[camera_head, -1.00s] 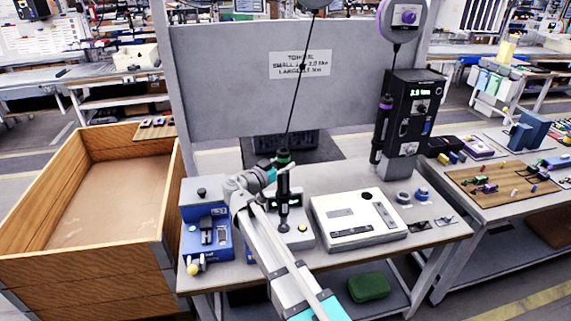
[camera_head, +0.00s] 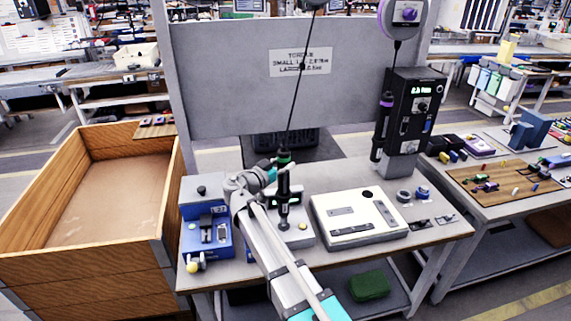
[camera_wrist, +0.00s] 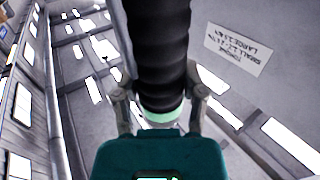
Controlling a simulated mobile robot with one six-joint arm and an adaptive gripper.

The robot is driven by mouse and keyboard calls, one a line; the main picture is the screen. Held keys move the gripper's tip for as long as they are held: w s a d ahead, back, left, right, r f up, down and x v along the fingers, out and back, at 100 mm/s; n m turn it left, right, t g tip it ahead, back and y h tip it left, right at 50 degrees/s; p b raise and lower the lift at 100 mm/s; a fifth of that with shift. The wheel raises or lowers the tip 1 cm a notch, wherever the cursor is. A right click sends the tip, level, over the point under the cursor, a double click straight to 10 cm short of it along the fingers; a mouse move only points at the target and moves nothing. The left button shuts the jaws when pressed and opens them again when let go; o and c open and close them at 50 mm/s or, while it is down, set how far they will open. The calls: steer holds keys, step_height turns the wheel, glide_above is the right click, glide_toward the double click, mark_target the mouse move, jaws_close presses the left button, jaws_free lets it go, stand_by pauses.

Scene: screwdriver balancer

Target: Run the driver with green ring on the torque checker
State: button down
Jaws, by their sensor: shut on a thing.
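The driver with the green ring (camera_head: 284,184) hangs upright on a dark cord in the head view. My gripper (camera_head: 272,176) is shut on it near its upper body. In the wrist view the driver's black ribbed body (camera_wrist: 160,50) runs between the fingers of my gripper (camera_wrist: 160,105), with its pale green ring close to the palm.
A blue fixture (camera_head: 206,236) stands left of the checker, and a white panel box (camera_head: 345,236) stands right. A purple-ringed driver (camera_head: 383,126) hangs by a black controller (camera_head: 410,110). A large wooden crate (camera_head: 105,255) is at left.

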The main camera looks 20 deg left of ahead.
steer(key=shift+s+d+f+b, duration=0.1)
steer(key=shift+f+b, duration=1.1)
stand_by(2.9)
steer(key=shift+r, duration=0.2)
